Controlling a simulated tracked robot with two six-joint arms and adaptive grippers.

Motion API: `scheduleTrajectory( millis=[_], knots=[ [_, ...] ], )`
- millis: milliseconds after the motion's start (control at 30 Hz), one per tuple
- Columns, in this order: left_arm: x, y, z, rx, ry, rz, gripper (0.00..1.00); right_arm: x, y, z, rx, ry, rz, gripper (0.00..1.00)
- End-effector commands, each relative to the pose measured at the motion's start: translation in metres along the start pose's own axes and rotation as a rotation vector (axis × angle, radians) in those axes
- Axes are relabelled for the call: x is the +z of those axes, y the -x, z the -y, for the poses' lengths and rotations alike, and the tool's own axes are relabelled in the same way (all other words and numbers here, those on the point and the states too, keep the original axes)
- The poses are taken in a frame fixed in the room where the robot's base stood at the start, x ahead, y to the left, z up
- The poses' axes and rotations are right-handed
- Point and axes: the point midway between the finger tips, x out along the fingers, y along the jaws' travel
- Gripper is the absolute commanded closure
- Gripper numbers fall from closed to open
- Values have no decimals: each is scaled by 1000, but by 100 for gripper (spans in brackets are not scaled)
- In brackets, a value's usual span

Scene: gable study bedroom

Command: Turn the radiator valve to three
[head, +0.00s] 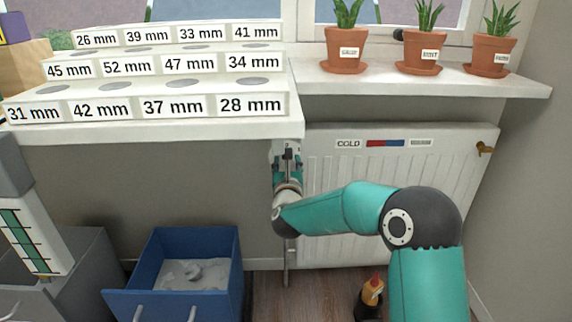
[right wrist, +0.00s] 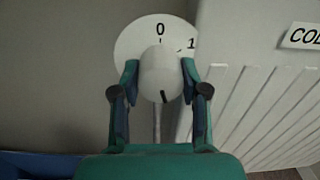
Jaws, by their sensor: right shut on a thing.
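The white radiator valve knob (right wrist: 160,75) is in the right wrist view, in front of a round white dial (right wrist: 133,45). The dial shows 0 at the top and 1 at the upper right; its other numbers are hidden. A short black mark shows on the knob's lower face, on the side away from the 0. My right gripper (right wrist: 160,88) is shut on the knob, one finger on each side. In the head view my right gripper (head: 287,160) is at the radiator's (head: 400,195) left end, below the shelf edge, and hides the knob. My left gripper is not in view.
A white stepped rack (head: 150,128) with millimetre labels juts out just above my right gripper. Potted plants (head: 345,50) stand on the windowsill (head: 400,84). A blue open drawer (head: 150,304) and a dark bottle with an orange top (head: 370,295) are low down. The radiator carries a COLD label (head: 348,143).

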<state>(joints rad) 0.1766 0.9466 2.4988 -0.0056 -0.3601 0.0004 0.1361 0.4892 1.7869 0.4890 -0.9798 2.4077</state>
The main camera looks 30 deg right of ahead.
Motion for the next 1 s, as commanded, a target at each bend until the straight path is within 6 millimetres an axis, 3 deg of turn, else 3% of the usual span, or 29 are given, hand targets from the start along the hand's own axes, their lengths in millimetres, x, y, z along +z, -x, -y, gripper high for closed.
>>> scheduleTrajectory(
  millis=[33,167,200,333,767,1000],
  knots=[
    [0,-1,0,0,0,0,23,-10,1,-2,5,3,-21,91],
    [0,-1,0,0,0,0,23,-10,1,-2,5,4,-21,91],
    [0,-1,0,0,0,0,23,-10,1,-2,6,4,-21,53],
    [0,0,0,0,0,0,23,-8,1,-2,5,4,-16,31],
    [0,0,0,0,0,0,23,-3,6,-2,4,3,-7,31],
    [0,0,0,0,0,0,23,-3,40,-2,7,3,-8,31]
  ],
)
